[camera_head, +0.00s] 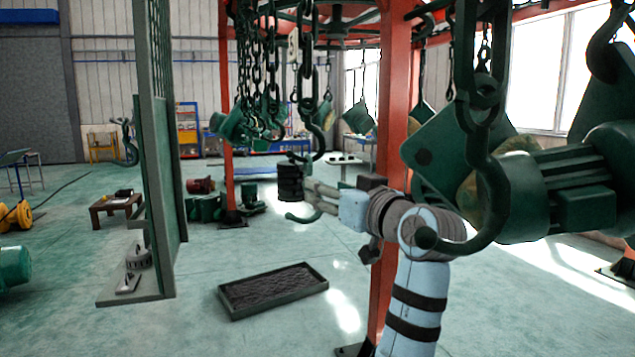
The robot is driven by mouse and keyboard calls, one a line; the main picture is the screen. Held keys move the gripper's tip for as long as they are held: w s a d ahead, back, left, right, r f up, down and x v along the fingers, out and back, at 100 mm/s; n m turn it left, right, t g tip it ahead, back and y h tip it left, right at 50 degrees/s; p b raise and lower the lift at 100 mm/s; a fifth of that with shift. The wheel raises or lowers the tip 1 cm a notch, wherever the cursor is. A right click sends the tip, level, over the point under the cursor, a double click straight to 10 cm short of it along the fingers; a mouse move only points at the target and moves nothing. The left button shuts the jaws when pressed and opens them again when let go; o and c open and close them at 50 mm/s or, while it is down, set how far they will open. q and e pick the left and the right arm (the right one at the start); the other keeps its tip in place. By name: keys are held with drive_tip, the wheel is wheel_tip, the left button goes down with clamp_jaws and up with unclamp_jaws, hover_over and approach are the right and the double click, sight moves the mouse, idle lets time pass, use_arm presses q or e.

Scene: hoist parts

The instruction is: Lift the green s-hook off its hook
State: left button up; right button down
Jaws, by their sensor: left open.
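My left gripper (316,192) is open near the middle of the view, its fingers pointing left. A green curved hook end (303,218) shows just below the fingers. It may be part of the green s-hook, but its upper part is not clear behind the gripper, and I cannot tell whether they touch. A dark green hook (319,140) hangs on a chain just above the gripper. Another green hook shape (130,140) hangs beside the panel at left. My right gripper is not in view.
Several chains (257,70) hang above and left of the gripper. A large hook (492,185) and green hoist body (570,190) fill the right foreground. A red post (396,120) stands behind my arm. A black-filled tray (232,310) lies on the floor. A green panel (160,150) stands left.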

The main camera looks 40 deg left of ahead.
sight(307, 190)
use_arm(q)
drive_tip(key=x, duration=0.8)
drive_tip(key=shift+a, duration=0.25)
drive_tip(key=shift+d, duration=0.1)
clamp_jaws()
